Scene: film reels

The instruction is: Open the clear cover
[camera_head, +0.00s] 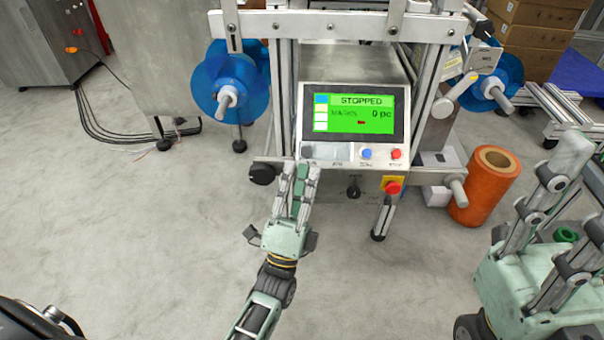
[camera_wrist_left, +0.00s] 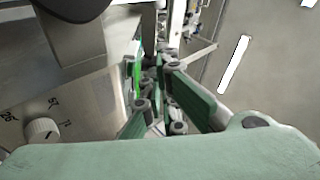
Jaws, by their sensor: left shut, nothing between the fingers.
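The machine's control panel (camera_head: 353,125) has a green screen (camera_head: 355,113) reading STOPPED, with a row of buttons below it. A greyish, shiny strip (camera_head: 327,152) lies under the screen at the left of that row; I cannot tell if it is the clear cover, and no other clear cover stands out. My left gripper (camera_head: 301,170) is shut and empty, its fingertips at the lower left edge of the panel; contact is unclear. Its fingers also show in the left wrist view (camera_wrist_left: 165,75). My right gripper (camera_head: 575,190) is at the right edge, fingers spread, partly cut off.
Blue reels (camera_head: 226,82) flank the machine, the right one (camera_head: 493,82) beside metal bars. A red button on a yellow base (camera_head: 391,185) sits below the panel. An orange roll (camera_head: 485,185) stands right. A dial (camera_wrist_left: 42,131) shows near the left wrist. Floor in front is clear.

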